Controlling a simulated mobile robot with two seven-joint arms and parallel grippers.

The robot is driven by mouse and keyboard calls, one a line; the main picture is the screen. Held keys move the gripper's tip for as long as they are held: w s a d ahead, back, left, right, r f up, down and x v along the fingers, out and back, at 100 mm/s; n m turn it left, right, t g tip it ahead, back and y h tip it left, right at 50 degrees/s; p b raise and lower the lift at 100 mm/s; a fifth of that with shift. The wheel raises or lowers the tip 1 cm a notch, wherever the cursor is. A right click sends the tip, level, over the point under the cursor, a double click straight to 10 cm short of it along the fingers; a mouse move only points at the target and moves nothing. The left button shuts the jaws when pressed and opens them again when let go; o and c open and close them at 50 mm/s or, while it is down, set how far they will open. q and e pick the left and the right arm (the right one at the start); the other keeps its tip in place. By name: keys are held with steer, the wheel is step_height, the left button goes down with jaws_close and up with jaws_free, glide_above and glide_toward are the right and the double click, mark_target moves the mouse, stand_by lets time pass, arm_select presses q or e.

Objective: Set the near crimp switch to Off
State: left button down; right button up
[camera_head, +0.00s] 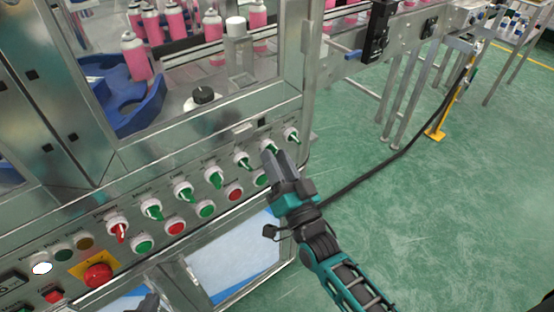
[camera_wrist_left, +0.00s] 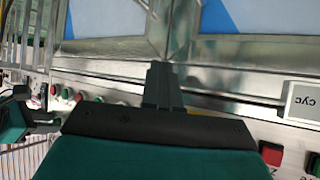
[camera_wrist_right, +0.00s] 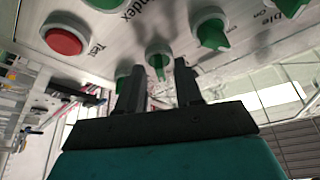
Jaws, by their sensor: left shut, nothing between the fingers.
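The steel control panel carries a row of selector switches. Most have green handles, such as the one (camera_head: 244,162) left of my right gripper; a red-handled one (camera_head: 118,229) is at the left. My right gripper (camera_head: 272,160) is at the panel's right end, its fingers apart. In the right wrist view a green switch (camera_wrist_right: 158,62) shows between and beyond the open fingers (camera_wrist_right: 158,88); contact cannot be told. I cannot read which switch is the near crimp one. My left gripper (camera_head: 148,303) is low at the bottom edge; its fingers are together in the left wrist view (camera_wrist_left: 160,75).
Red and green push buttons (camera_head: 206,209) sit below the switches. A red emergency stop (camera_head: 98,274) on a yellow plate is at lower left. Pink cans (camera_head: 135,57) and a blue guide (camera_head: 125,105) are inside the machine.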

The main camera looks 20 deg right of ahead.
steer(key=shift+w, duration=0.1)
steer(key=shift+c, duration=0.3)
jaws_close()
steer(key=shift+n+y, duration=0.4)
steer(key=shift+n, duration=0.2)
steer(key=shift+w+d+n+g+y, duration=0.15)
steer(key=shift+n+g+y, duration=0.35)
steer(key=shift+n+y, duration=1.5)
steer(key=shift+s+d+n+g+y, duration=0.1)
steer(key=shift+n+g+y, duration=0.4)
steer(key=shift+n, duration=2.9)
steer(key=shift+w+d+n+g+y, duration=0.15)
steer(key=shift+n+g+y, duration=0.35)
steer(key=shift+n+y, duration=1.45)
steer(key=shift+n+h, duration=0.55)
steer(key=shift+n, duration=0.4)
